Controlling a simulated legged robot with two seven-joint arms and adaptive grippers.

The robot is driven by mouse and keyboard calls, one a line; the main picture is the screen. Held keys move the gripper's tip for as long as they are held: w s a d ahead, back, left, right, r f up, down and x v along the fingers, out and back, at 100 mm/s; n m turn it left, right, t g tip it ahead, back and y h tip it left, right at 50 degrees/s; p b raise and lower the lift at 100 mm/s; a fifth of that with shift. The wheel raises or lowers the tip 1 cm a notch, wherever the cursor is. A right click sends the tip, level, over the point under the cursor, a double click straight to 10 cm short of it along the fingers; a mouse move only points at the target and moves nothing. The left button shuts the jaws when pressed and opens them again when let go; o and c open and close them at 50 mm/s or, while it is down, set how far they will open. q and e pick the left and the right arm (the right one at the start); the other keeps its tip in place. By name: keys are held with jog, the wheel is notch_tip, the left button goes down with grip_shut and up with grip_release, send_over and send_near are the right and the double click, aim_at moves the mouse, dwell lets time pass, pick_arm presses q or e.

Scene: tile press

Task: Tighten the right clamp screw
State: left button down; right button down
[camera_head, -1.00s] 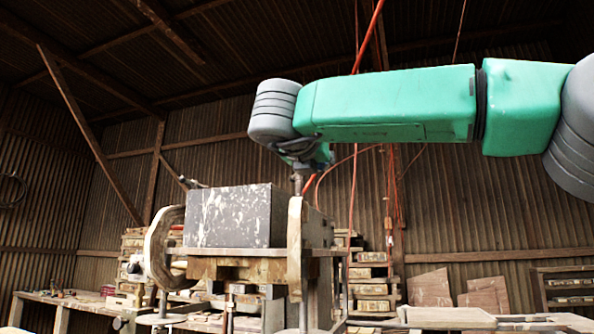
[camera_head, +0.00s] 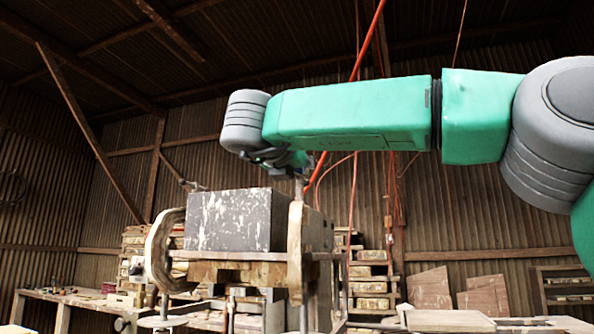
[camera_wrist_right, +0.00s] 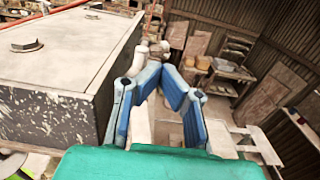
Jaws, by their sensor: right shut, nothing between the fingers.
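The press holds a dark grey, white-speckled block (camera_head: 235,220) between two rounded wooden side pieces. A thin upright metal rod (camera_head: 299,188) stands at the top of the right side piece (camera_head: 295,250); it looks like the right clamp screw. My right gripper (camera_head: 290,165) is beside and partly behind the rod's top, small and dark there; contact cannot be told. In the right wrist view, its blue fingers (camera_wrist_right: 168,62) converge at the tips with nothing between them, beside the block (camera_wrist_right: 60,85). A pale rounded part (camera_wrist_right: 150,47) shows just beyond the fingertips. My left gripper is not in view.
A workbench (camera_head: 75,299) with small items runs along the left wall. Stacked wooden crates (camera_head: 372,287) stand behind the press. Orange hoses (camera_head: 352,215) hang near the right side of the press. Flat boards (camera_head: 430,289) lean against the back wall.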

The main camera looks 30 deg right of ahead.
jog(key=s+b+v, duration=0.1)
jog(key=b+v, duration=0.4)
jog(key=v, duration=0.4)
jog(key=shift+s+d, duration=0.15)
jog(key=shift+d, duration=0.05)
dwell(0.7)
jog(key=shift+f, duration=0.15)
jog(key=shift+d, duration=0.2)
